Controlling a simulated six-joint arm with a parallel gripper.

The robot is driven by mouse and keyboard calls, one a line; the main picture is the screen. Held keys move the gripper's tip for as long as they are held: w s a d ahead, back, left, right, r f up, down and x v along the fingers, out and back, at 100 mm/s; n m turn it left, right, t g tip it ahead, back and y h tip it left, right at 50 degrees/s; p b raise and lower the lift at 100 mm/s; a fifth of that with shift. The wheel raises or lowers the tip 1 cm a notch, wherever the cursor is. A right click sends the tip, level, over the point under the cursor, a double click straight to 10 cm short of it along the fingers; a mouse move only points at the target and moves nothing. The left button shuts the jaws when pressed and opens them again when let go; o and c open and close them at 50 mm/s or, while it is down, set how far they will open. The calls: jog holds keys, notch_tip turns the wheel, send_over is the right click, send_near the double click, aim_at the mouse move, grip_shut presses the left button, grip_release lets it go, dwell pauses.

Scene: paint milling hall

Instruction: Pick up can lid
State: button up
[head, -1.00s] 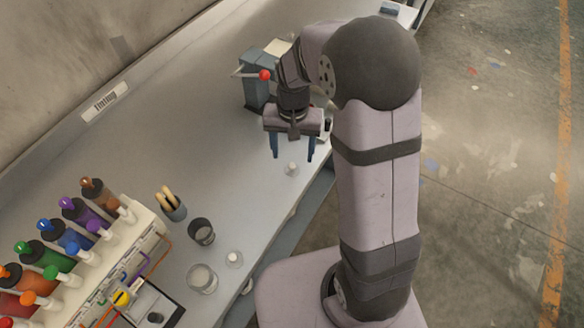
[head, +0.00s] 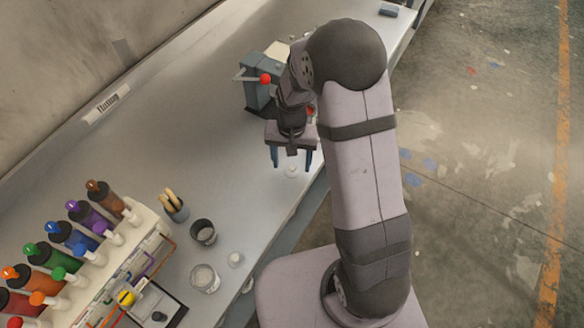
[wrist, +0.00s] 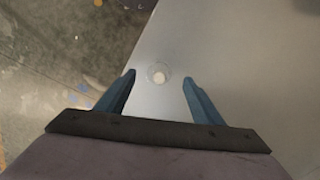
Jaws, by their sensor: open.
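The can lid (head: 291,171) looks like a small pale disc with a light knob on top. It lies on the grey bench near its front edge. In the wrist view, the lid (wrist: 159,73) shows between and just beyond my two blue fingertips. My gripper (head: 291,162) is open, points down and holds nothing. It is above the lid, one finger to each side; the exact height is hard to tell. My gripper also shows in the wrist view (wrist: 159,80), with clear space between finger and lid on both sides.
A grey device with a red-knobbed lever (head: 262,88) stands behind my gripper. At the lower left are a dark cup (head: 203,231), a pale cup (head: 204,278), a small pale knobbed piece (head: 236,259) and a rack of coloured bottles (head: 143,232). The bench between is clear.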

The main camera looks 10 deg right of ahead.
jog(key=shift+f, duration=1.1)
jog(key=c, duration=1.1)
